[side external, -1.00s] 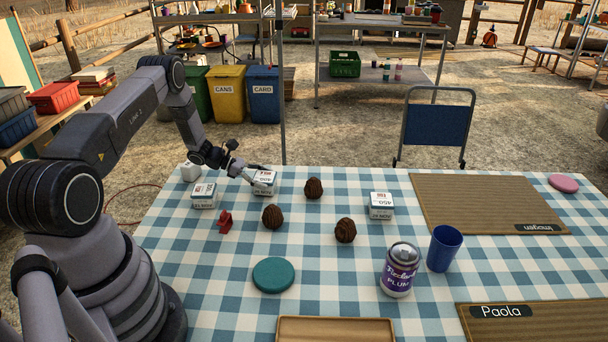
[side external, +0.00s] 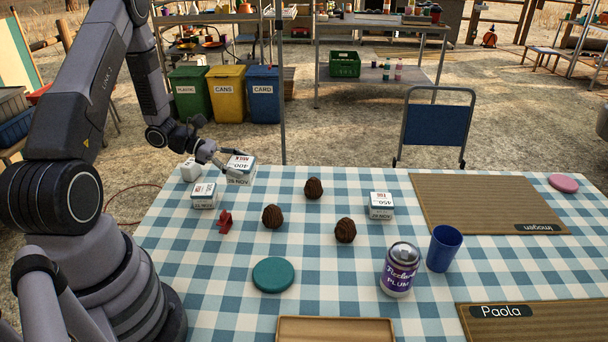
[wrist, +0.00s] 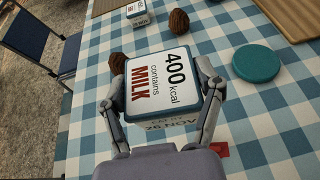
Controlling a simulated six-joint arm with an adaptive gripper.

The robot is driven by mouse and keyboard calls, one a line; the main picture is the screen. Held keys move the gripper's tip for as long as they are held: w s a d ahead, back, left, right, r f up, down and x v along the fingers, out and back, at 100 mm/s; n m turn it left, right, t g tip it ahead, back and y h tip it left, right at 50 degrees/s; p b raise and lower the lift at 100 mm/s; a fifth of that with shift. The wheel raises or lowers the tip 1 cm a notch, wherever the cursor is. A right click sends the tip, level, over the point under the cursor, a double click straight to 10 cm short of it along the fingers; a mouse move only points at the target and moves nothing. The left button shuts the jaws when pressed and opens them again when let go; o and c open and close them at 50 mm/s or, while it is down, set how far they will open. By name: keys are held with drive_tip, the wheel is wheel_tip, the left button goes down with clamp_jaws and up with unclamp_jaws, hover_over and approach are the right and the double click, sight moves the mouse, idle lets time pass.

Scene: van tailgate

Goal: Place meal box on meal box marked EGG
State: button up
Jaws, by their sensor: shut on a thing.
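My gripper (side external: 222,158) is shut on a white meal box (side external: 239,168) with a blue-grey rim. In the wrist view the held box (wrist: 160,85) reads "400 kcal contains MILK", with a finger on each side. It appears raised above the cloth. A second meal box (side external: 204,195) stands on the cloth just below it in the side view, near the table's left side. A third meal box (side external: 380,206) stands farther right; it also shows at the top of the wrist view (wrist: 138,14). Their allergen words are too small to read here, so I cannot tell which is marked EGG.
Several brown pinecone-like lumps (side external: 313,188) lie mid-table. Brown mats (side external: 485,203) lie at right.

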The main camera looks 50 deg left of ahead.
drive_tip(key=w+d+r, duration=0.2)
drive_tip(key=w+d, duration=0.7)
hover_over(382, 199)
drive_tip(key=s, duration=0.1)
drive_tip(key=shift+n+t+y, duration=0.3)
drive_tip(key=shift+n+t, duration=0.1)
wheel_tip(382, 199, down, 6)
drive_tip(key=shift+a+r, duration=0.1)
drive_tip(key=shift+w+f, duration=0.35)
drive_tip(key=shift+f, duration=0.1)
drive_tip(key=shift+w+f, duration=0.2)
drive_tip(key=shift+f, duration=1.5)
drive_tip(key=shift+f, duration=0.1)
drive_tip(key=o, duration=1.2)
drive_tip(key=shift+o, duration=0.2)
